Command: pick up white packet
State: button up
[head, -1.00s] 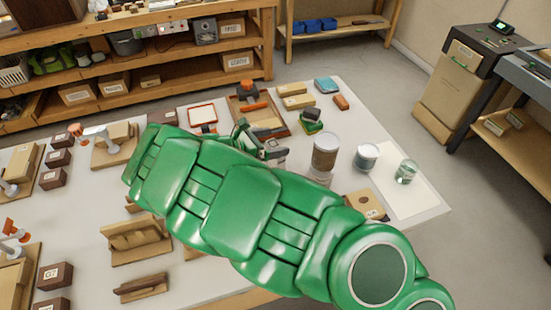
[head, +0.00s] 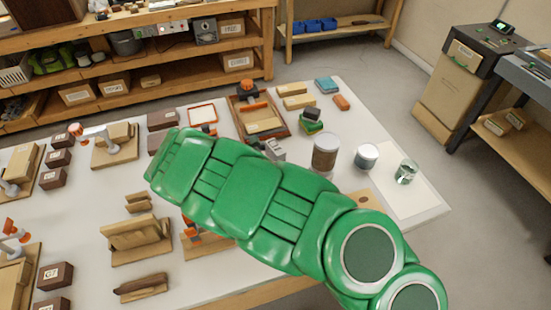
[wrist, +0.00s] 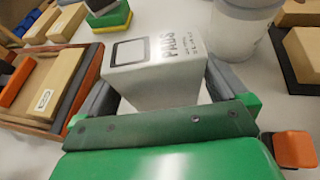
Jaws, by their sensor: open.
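The white packet (wrist: 155,68), a box printed "PADS" with a dark outlined square, stands on the white table. In the wrist view it sits between the two grey fingers of my gripper (wrist: 160,92), which is open around its near part. I cannot tell whether either finger touches it. In the head view the packet (head: 274,150) shows small and pale just beyond my green arm, which hides the gripper's fingers there.
A wooden tray (wrist: 75,95) with blocks lies left of the packet. An orange block (wrist: 295,148) is at lower right. A glass (head: 405,172) stands farther right.

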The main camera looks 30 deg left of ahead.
jog(key=shift+x, duration=1.25)
jog(key=c, duration=0.9)
